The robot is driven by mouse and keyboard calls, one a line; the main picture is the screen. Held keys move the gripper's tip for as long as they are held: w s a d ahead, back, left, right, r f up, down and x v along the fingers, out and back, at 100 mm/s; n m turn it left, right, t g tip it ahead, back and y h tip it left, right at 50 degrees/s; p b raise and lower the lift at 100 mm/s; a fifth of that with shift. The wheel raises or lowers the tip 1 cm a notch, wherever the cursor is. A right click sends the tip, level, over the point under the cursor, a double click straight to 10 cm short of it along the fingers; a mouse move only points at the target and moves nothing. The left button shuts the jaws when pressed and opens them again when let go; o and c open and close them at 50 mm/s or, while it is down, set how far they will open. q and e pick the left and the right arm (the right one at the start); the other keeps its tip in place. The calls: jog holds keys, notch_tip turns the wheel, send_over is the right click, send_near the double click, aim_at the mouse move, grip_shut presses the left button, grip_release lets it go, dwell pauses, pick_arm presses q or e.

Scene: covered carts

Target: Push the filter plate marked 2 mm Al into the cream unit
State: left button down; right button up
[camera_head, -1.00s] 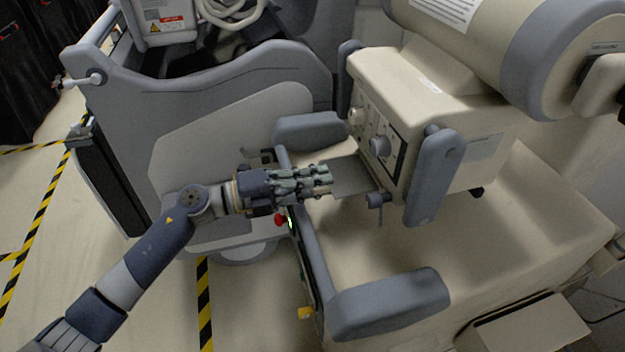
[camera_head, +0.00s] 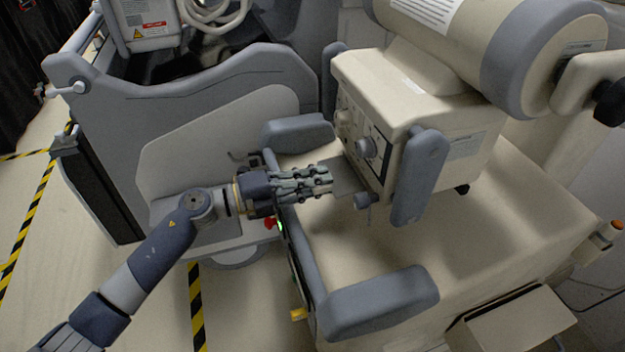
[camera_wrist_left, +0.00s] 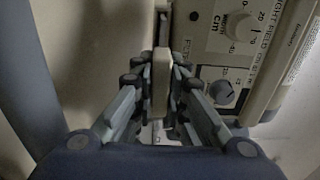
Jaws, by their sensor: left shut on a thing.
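The cream unit (camera_head: 400,95) is the box-shaped housing below the large cream cylinder, with knobs on its front face. Its knob face also shows at the upper right of the left wrist view (camera_wrist_left: 210,45). A thin grey filter plate (camera_head: 349,178) lies flat between my left gripper (camera_head: 326,181) and the lower edge of that face. Its far edge is hidden at the unit, so I cannot tell how deep it sits. No marking is readable. In the left wrist view, the fingers are shut on a pale edge of the plate (camera_wrist_left: 161,85). My right gripper is not in view.
Below is a broad cream cart top (camera_head: 450,255) with a grey bumper (camera_head: 380,302). A grey cart (camera_head: 200,90) stands at the left.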

aim_at(338, 175)
pick_arm(q)
jog(key=shift+x, duration=1.5)
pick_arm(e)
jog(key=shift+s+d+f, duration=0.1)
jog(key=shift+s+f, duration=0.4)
pick_arm(q)
jog(key=shift+p+x, duration=0.4)
jog(key=shift+x, duration=0.65)
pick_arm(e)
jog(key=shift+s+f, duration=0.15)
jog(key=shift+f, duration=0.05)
pick_arm(q)
jog(key=c, duration=1.5)
grip_release()
jog(key=shift+c, duration=0.2)
jog(key=shift+a+f, duration=0.1)
jog(key=v, duration=0.8)
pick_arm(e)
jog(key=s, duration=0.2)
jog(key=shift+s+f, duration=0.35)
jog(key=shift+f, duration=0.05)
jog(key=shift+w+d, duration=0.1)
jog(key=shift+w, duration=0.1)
